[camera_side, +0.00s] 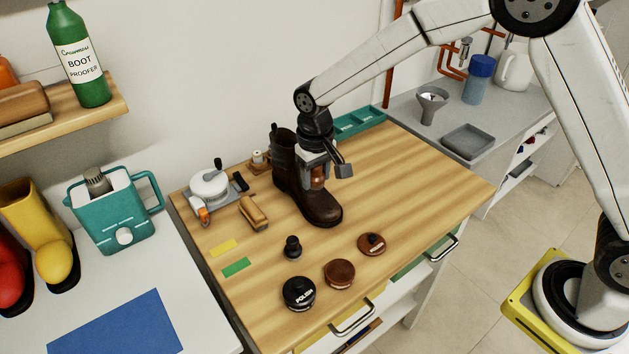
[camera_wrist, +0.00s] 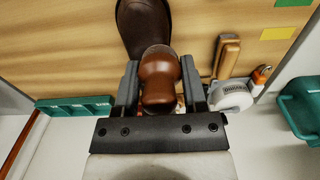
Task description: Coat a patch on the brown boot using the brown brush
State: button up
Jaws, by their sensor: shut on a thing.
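The brown boot (camera_side: 318,209) stands upright on the wooden bench, toe towards the front; its toe also shows at the top of the wrist view (camera_wrist: 144,25). My gripper (camera_side: 322,172) is over the boot's instep and shut on the brown brush (camera_side: 318,182). In the wrist view the brush's rounded brown handle (camera_wrist: 160,78) sits between both fingers. The brush's lower end is close to the boot, its bristles mostly hidden by the handle and the gripper. I cannot tell whether they touch the leather.
In front of the boot are a black polish tin (camera_side: 299,293), a brown tin (camera_side: 339,273), another brown round piece (camera_side: 371,244) and a small black knobbed item (camera_side: 293,247). A wooden-backed brush (camera_side: 253,212) and a white device (camera_side: 210,188) stand left. A teal tray (camera_side: 358,123) lies behind.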

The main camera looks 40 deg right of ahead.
aim_at(327, 201)
jog(key=shift+f, duration=3.05)
jog(key=shift+d+f, duration=0.55)
jog(key=shift+f, duration=0.05)
jog(key=shift+w+d, duration=0.2)
jog(key=shift+d, duration=1.7)
jog(key=shift+d+f, duration=0.15)
jog(key=shift+d, duration=0.45)
jog(key=a, duration=0.2)
jog(key=shift+a, duration=0.3)
jog(key=shift+s+a, duration=0.2)
jog(key=shift+a, duration=1.65)
jog(key=shift+d+r, duration=0.1)
jog(key=shift+r, duration=4.15)
jog(key=shift+s, duration=0.1)
